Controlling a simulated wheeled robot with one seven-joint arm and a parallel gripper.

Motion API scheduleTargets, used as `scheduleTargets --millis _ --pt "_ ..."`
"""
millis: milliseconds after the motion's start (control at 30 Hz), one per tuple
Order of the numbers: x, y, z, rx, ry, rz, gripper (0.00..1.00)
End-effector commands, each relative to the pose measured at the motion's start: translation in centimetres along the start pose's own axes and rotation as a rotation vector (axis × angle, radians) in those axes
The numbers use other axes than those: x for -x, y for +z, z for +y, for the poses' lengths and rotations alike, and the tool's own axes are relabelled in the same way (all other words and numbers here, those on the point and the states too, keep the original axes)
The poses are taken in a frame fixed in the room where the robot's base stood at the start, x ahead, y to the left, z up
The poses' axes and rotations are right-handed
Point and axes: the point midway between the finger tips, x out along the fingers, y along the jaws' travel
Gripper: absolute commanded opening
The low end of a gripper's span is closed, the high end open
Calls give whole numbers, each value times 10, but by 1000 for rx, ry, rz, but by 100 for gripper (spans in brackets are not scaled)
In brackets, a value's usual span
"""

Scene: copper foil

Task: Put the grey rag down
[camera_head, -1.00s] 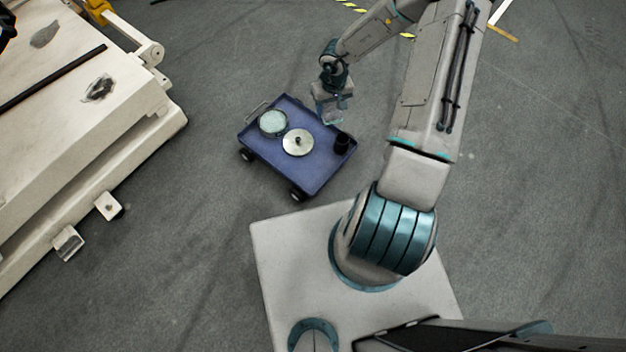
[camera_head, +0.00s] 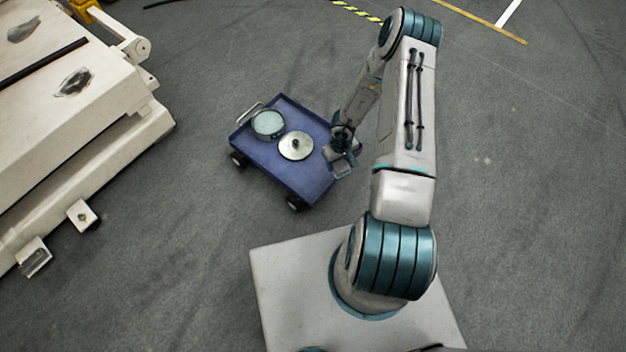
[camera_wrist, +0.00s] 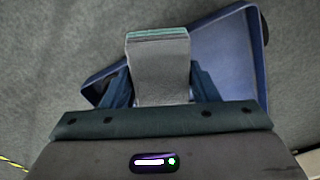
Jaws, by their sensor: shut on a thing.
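The grey rag (camera_wrist: 160,75) hangs between the two fingers of my gripper (camera_head: 343,163) in the wrist view. It is a folded grey strip with a pale green edge at its far end. My gripper is shut on it. In the head view my gripper is low over the right corner of the blue cart (camera_head: 310,180). The cart's tray also shows behind the rag in the wrist view (camera_wrist: 225,50). I cannot tell whether the rag touches the tray.
A round tin with a pale green inside (camera_head: 268,123) and a silver disc with a dark knob (camera_head: 296,146) sit on the cart. A large cream machine (camera_head: 75,130) stands at the left. Grey floor around the cart is clear.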

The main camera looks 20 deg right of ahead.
Motion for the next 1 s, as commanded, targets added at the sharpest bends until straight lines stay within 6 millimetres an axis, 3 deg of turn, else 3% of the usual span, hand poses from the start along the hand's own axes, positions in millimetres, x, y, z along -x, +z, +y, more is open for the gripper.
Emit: scheduleTargets --millis 33,100,400,567,867,1000 --pt "-16 -7 -13 8 0 0 28" --pt "-26 -14 -28 8 0 1 28" --pt "-52 -37 -73 1 0 1 28" --pt "-56 -39 -78 -1 0 0 28" --pt "-92 -39 -78 0 1 -1 28" --pt "-93 -39 -77 -1 0 1 28"
